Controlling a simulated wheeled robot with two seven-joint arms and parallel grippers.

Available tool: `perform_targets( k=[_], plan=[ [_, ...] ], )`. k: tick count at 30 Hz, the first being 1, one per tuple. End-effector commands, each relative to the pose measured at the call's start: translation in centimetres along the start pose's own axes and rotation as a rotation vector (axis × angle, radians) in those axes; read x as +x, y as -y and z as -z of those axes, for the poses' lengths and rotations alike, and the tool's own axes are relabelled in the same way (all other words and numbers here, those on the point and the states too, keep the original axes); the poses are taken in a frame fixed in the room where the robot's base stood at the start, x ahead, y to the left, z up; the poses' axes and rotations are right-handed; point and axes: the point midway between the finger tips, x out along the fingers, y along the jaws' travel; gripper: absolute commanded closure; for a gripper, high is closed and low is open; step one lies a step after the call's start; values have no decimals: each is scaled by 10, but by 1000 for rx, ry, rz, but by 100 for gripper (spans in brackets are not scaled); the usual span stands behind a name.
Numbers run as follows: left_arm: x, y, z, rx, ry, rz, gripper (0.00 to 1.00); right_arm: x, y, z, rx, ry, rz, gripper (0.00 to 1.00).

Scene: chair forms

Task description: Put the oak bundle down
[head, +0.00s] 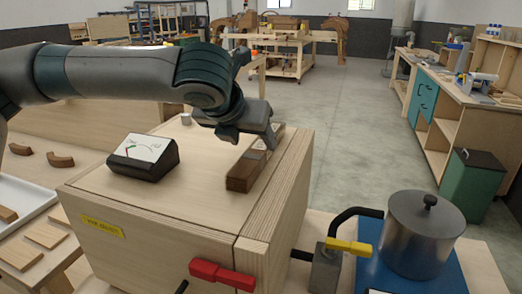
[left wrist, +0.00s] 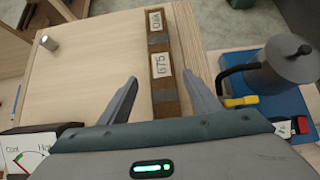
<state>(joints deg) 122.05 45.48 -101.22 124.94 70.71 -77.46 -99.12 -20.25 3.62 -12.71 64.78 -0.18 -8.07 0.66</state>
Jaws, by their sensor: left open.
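The oak bundle (head: 240,180) is a stack of brown wood strips with grey bands and white labels. It lies flat on the lid of the pale wooden box (head: 190,195), near the lid's right edge. My left gripper (head: 252,138) is open at the bundle. In the left wrist view its fingers (left wrist: 160,78) stand one on each side of the bundle, with a visible gap on the left. My right gripper is not in view.
A dial gauge (head: 143,155) and a small metal cylinder (head: 186,119) stand on the lid. A red valve handle (head: 222,275) and a yellow one (head: 347,246) are in front. A metal pot (head: 425,235) stands right. A white tray (head: 30,212) is left.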

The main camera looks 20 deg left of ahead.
Motion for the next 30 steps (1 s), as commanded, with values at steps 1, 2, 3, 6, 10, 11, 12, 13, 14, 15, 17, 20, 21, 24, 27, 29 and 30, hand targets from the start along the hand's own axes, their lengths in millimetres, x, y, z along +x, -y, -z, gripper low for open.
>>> perform_targets(
  k=[1, 2, 3, 6, 10, 11, 12, 13, 14, 15, 17, 20, 21, 24, 27, 29, 30],
  plan=[
    [0, 0, 0, 0, 0, 0, 42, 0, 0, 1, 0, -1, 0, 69],
    [0, 0, 0, 0, 0, 0, 42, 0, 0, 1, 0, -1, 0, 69],
    [0, 0, 0, 0, 0, 0, 42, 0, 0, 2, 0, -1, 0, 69],
    [0, 0, 0, 0, 0, 0, 42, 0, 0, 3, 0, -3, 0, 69],
    [5, 1, -1, 0, -1, 0, 42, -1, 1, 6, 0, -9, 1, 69],
    [7, 1, -2, 0, -2, 0, 42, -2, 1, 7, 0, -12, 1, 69],
    [11, 2, -2, 0, -2, 0, 42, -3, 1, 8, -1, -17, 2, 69],
    [14, 2, -2, 1, -2, -1, 42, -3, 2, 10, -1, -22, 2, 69],
    [18, 3, -3, 1, -2, -1, 42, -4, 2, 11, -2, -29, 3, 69],
    [23, 3, -4, 1, -1, 0, 42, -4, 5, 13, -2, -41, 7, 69],
    [31, 4, -5, 1, -2, -1, 42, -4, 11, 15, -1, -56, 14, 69],
    [43, 4, -4, 0, -2, -1, 42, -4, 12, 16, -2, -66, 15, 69],
    [47, 4, -4, 0, -2, -1, 42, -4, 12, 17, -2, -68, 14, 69],
    [51, 4, -4, 1, 0, 1, 42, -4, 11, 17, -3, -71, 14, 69],
    [52, 4, -4, 1, 1, 1, 42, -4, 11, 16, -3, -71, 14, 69],
    [52, 4, -4, 1, 0, 1, 42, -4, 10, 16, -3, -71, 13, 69],
    [52, 4, -4, 1, 0, 1, 42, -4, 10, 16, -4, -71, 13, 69]
  ],
)
